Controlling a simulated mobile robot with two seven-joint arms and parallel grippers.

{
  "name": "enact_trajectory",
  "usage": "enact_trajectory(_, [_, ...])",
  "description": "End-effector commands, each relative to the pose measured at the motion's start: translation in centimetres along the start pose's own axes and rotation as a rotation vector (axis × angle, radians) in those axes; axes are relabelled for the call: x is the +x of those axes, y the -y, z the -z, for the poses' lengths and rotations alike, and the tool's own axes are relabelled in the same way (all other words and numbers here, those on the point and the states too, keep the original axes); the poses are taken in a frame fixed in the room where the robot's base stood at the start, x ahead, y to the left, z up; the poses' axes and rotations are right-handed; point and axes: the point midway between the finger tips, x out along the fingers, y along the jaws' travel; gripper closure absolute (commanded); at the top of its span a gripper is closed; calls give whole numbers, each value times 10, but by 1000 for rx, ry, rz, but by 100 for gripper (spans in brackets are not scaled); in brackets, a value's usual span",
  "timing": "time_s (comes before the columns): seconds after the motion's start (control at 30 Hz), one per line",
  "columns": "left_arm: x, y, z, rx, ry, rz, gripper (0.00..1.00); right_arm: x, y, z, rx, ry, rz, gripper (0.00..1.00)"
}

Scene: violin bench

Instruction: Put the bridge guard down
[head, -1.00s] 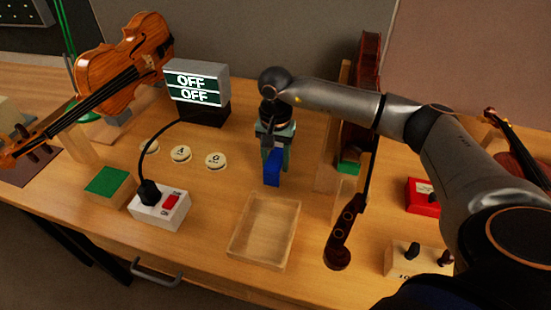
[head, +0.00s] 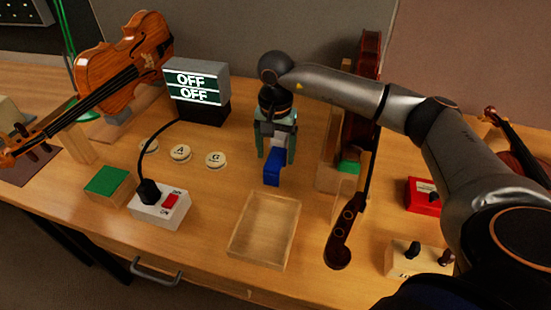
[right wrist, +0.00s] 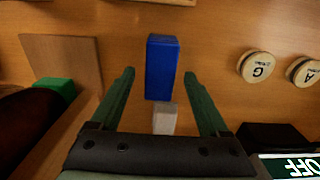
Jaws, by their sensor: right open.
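The bridge guard seems to be the blue block (head: 272,168) with a pale part at its back, standing on the bench behind the wooden tray. It also shows in the right wrist view (right wrist: 162,68), with its pale part (right wrist: 165,119) between the fingers. My right gripper (head: 275,152) is above and behind the block, pointing down. Its green fingers are spread apart, with a gap on both sides of the block, in the right wrist view (right wrist: 160,78). My left gripper is not in view.
An empty wooden tray (head: 235,247) lies in front. A switch box (head: 148,212) with a red rocker and round labelled discs (head: 216,160) are to the left. A dark violin (head: 362,115) stands in a wooden holder close on the right. A display reading OFF (head: 196,82) is behind left.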

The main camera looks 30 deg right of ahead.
Motion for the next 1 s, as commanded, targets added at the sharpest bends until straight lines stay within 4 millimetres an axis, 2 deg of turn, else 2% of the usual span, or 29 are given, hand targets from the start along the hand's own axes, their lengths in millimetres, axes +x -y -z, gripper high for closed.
enact_trajectory(0.2, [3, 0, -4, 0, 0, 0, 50, -50, 1, 1, 0, -3, 5, 21])
enact_trajectory(0.43, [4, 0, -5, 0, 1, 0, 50, -84, 1, 0, 0, -1, 3, 21])
enact_trajectory(0.63, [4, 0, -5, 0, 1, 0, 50, -92, 0, 0, 1, 0, 0, 21])
enact_trajectory(1.0, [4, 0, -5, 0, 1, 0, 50, -87, 4, -6, 1, 20, 12, 21])
